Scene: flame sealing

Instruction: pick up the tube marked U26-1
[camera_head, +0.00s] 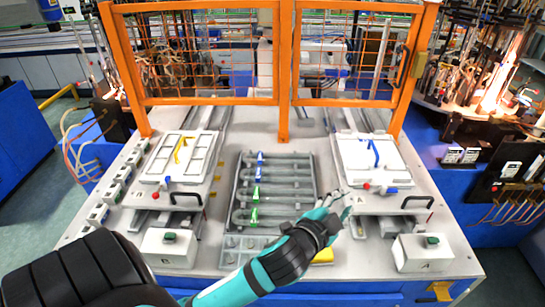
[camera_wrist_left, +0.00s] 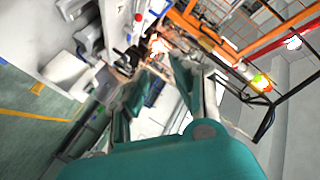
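Several grey tubes lie side by side in a dark tray (camera_head: 235,190) at the middle of the table in the head view. Small blue tags (camera_head: 260,158) and green tags (camera_head: 254,215) sit on them. The marking U26-1 is too small to read, so I cannot tell which tube bears it. My left gripper (camera_head: 338,203) is above the table, just right of the tray's lower right corner. Its fingers look apart and empty. They also show spread in the left wrist view (camera_wrist_left: 155,95), which holds no clear tube. My right gripper is not in view.
A white fixture with a yellow piece (camera_head: 181,150) stands left of the tray, and one with a blue piece (camera_head: 374,153) right. White button boxes (camera_head: 168,248) (camera_head: 424,253) stand at the front. An orange mesh frame (camera_head: 285,70) closes the back.

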